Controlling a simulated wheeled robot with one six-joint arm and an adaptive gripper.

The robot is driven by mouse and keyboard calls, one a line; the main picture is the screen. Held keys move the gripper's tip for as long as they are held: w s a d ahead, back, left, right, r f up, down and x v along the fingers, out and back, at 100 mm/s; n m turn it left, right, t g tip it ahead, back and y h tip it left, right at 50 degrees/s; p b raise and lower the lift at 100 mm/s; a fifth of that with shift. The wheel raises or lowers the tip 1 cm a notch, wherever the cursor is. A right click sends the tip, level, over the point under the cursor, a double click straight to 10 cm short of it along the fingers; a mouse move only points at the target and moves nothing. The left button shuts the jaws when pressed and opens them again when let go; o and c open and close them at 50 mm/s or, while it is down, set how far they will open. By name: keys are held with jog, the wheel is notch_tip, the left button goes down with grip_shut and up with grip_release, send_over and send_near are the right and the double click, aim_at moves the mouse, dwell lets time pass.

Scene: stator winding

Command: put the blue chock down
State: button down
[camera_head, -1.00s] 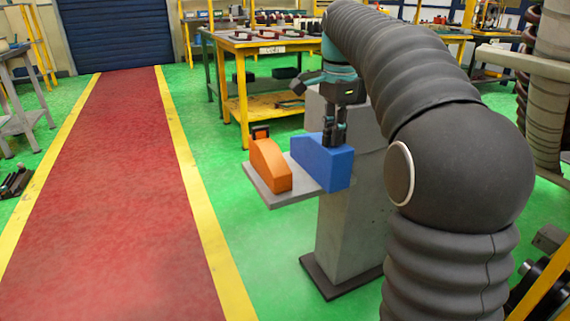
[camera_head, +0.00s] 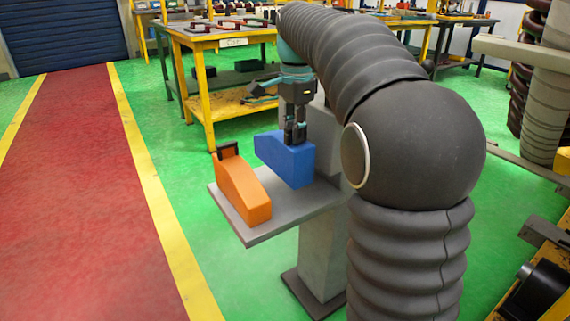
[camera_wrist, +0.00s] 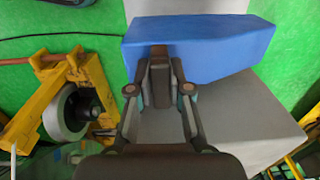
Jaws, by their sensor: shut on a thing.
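The blue chock (camera_head: 286,157) is a wedge-shaped block at the right back part of a grey shelf (camera_head: 240,231) on a grey pillar. My gripper (camera_head: 295,138) comes down on it from above and is shut on its top part. In the wrist view the blue chock (camera_wrist: 200,45) lies across the top of the picture, with the gripper fingers (camera_wrist: 160,80) at its near side. I cannot tell whether the chock's underside touches the shelf.
An orange chock (camera_head: 242,190) with a black handle stands on the shelf, left of the blue one. A yellow-framed workbench (camera_head: 205,95) stands behind. A yellow frame with a wheel (camera_wrist: 65,110) shows at left in the wrist view.

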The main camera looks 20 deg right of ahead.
aim_at(294, 154)
jog(key=shift+f+b, duration=0.4)
jog(key=shift+f, duration=2.65)
jog(key=c, duration=1.1)
grip_release()
jog(key=shift+f, duration=0.15)
notch_tip(294, 154, up, 12)
jog(key=shift+s+f+p, duration=0.15)
jog(key=shift+f+p, duration=0.05)
jog(key=shift+p, duration=0.9)
jog(key=shift+r, duration=0.35)
